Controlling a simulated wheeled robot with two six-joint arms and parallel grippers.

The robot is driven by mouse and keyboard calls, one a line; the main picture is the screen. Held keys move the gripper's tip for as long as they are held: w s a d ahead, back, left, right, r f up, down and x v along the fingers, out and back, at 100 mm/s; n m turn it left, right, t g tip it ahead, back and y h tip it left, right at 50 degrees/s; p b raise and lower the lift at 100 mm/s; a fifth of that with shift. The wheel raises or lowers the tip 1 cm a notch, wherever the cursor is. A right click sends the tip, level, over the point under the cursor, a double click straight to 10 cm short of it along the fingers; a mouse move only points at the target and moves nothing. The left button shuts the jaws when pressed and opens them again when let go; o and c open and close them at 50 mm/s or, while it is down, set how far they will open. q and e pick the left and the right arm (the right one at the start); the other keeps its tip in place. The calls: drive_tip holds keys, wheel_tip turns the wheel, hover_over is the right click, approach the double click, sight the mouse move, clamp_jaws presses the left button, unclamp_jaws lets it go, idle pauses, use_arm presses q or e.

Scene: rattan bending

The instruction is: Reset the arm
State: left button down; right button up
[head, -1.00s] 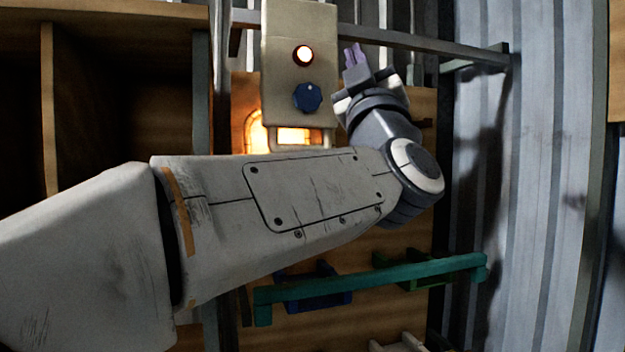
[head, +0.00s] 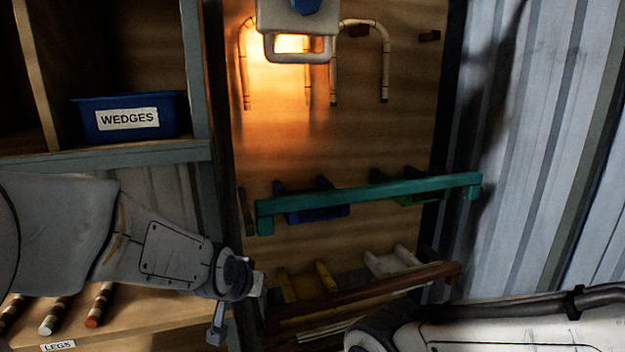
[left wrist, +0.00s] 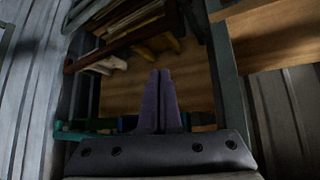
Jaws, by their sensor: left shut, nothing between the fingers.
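My left arm comes in from the left in the head view and ends low in front of the shelf, left of the wooden board (head: 400,140). The left gripper's fingers cannot be made out there. In the left wrist view the left gripper (left wrist: 160,75) has its two purple fingers shut together with nothing between them. A grey box with a blue knob (head: 304,6) is cut off at the top of the head view. A link of my right arm crosses the lower right corner; its gripper is out of view.
Bent rattan pieces (head: 386,65) hang on the board by an orange glow. A teal bar (head: 370,193) and a brown bar (head: 365,297) cross it below. A blue WEDGES bin (head: 165,113) stands on the left shelf, above several dark rods (head: 98,304) and a LEGS label (head: 58,346).

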use_arm(q)
drive_tip(key=s+a+f+n+g+y, duration=0.1)
drive_tip(key=s+a+f+g, duration=0.3)
drive_tip(key=s, duration=0.3)
drive_tip(key=s+a+f+n+g+y, duration=0.1)
drive_tip(key=s+a+f+g, duration=0.1)
drive_tip(key=s+a+f, duration=0.35)
drive_tip(key=s+d+m+g+h+b, duration=0.1)
drive_tip(key=s+d+m+b, duration=0.4)
drive_tip(key=s+d, duration=1)
drive_tip(key=m+g, duration=0.1)
drive_tip(key=m, duration=0.1)
drive_tip(key=shift+s+d+m, duration=0.2)
drive_tip(key=shift+d+m, duration=0.15)
drive_tip(key=shift+m, duration=0.05)
